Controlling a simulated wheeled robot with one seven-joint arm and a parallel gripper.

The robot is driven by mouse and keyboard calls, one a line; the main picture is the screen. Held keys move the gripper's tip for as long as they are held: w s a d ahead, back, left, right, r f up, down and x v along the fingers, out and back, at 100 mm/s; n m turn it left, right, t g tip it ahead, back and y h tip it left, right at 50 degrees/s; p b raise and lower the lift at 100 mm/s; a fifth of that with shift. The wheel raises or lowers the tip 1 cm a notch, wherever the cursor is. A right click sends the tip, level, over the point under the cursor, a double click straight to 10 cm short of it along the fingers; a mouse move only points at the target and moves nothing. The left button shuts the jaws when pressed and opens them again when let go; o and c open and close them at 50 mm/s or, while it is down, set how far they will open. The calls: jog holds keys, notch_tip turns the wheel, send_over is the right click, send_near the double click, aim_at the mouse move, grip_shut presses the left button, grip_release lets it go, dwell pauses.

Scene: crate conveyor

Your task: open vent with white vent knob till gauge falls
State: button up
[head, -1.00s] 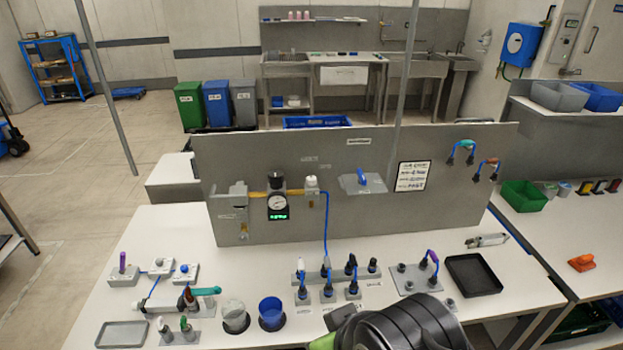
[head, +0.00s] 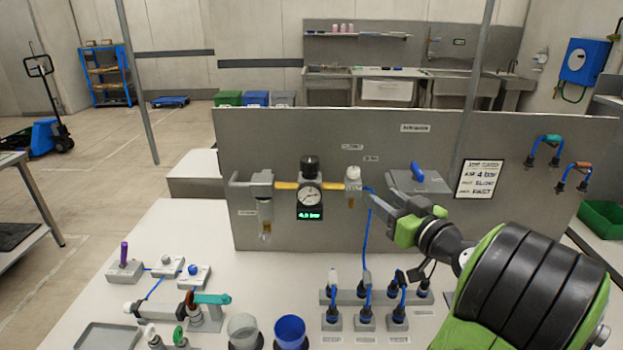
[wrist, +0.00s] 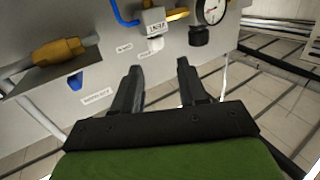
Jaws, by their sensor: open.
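The white vent knob (head: 353,171) sits on top of a small pale block on the upright grey panel. In the wrist view the knob (wrist: 156,43) shows beside the block labelled VENT, just beyond my fingertips. The round gauge (head: 310,196) is left of the knob; its green display seems to read about 4 bar. The gauge (wrist: 212,10) is partly cut off in the wrist view. My gripper (head: 380,200) is open and empty, close to the panel, right of and slightly below the knob. In the wrist view its fingers (wrist: 158,68) are apart, with the knob beyond their gap.
A grey box with a blue lever (head: 418,176) is on the panel right of the knob, near my gripper. A blue hose (head: 366,232) runs down from the vent block. Connector blocks (head: 365,320) and cups (head: 290,332) stand on the white bench below.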

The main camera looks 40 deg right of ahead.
aim_at(354, 173)
jog(key=p+x, duration=0.1)
jog(key=x, duration=0.4)
jog(key=p+x, duration=0.1)
jog(key=x, duration=0.4)
jog(key=d+r+p+x, duration=0.1)
jog(key=x, duration=0.4)
jog(key=shift+s+r+p, duration=0.15)
jog(key=shift+p, duration=0.2)
jog(key=shift+a, duration=0.1)
jog(key=shift+c, duration=0.3)
jog(key=c, duration=0.6)
jog(key=shift+h, duration=0.4)
